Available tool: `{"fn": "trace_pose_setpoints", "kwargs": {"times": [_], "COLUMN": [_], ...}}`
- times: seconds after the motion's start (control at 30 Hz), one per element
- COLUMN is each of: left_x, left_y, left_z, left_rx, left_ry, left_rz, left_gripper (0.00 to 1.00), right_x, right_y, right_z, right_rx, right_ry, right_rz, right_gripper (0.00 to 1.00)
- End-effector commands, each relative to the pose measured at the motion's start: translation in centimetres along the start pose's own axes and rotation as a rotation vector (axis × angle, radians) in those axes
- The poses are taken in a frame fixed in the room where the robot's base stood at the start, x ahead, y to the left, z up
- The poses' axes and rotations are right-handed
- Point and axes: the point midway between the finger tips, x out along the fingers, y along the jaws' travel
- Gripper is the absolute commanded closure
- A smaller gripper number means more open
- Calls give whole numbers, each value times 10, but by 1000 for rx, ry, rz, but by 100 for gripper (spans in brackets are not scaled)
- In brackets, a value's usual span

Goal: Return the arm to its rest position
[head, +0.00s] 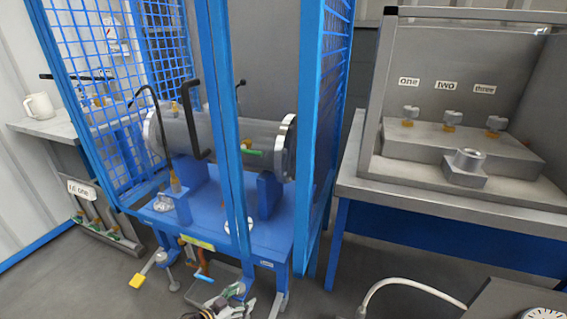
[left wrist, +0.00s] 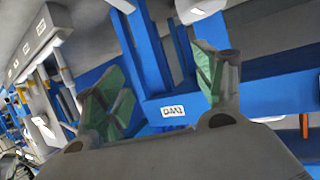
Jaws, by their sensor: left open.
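My left gripper (head: 236,296) shows at the bottom of the head view, low in front of the blue stand, with nothing visible held. In the left wrist view its two fingers with green pads (left wrist: 156,72) are spread apart with an empty gap between them. The grey flanged shell (head: 225,138) lies horizontally on the blue stand (head: 275,235), inside a blue cage, well above the gripper. A blue frame with a small white label (left wrist: 172,111) shows beyond the fingers. My right gripper is not in view.
Blue cage posts (head: 222,120) stand in front of the shell. A grey bench (head: 450,205) at the right holds fittings labelled one, two and three. A white mug (head: 39,106) stands on the left shelf. A pale hose (head: 410,287) and a gauge (head: 545,314) are at lower right.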

Motion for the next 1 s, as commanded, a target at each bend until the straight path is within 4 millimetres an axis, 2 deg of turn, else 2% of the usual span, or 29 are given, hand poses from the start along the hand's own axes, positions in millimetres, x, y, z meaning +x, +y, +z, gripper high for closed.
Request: {"fn": "trace_pose_setpoints", "kwargs": {"times": [0.03, 0.2, 0.47, 0.77, 1.0], "left_x": [3, 6, -3, -32, -68], "left_y": [10, 30, 50, 61, 64], "left_z": [-6, -23, -46, -63, -68], "left_rx": [-12, -39, -85, -150, -206], "left_ry": [-3, -37, -114, -237, -359], "left_rz": [-15, -80, -173, -262, -316], "left_gripper": [30, 30, 30, 30, 30], "right_x": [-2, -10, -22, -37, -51], "right_y": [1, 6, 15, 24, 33], "right_z": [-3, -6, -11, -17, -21], "right_rx": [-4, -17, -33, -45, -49], "right_ry": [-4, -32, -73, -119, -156], "right_rz": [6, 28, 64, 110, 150], "right_gripper": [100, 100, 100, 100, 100]}}
